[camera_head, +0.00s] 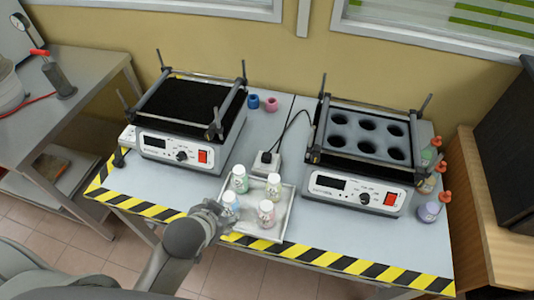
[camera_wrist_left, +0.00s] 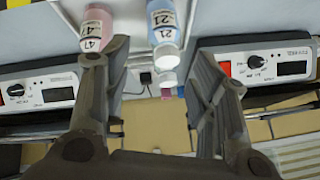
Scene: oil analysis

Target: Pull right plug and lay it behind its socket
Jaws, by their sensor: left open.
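The right plug (camera_head: 266,156) is a small black plug sitting in the white socket block (camera_head: 264,169) between the two machines. A black cable (camera_head: 294,124) runs from it toward the right machine. In the left wrist view the dark plug (camera_wrist_left: 146,78) shows small, between my fingers and beyond the bottles. My left gripper (camera_head: 218,212) is at the front left of the bottle tray, well short of the socket. In the left wrist view its two fingers (camera_wrist_left: 158,72) stand wide apart with nothing held. My right gripper is in neither view.
A tray (camera_head: 284,214) with several labelled bottles lies between my left gripper and the socket. The left machine (camera_head: 175,149) and right machine (camera_head: 356,192) flank it. Bare tabletop (camera_head: 283,106) shows behind the socket.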

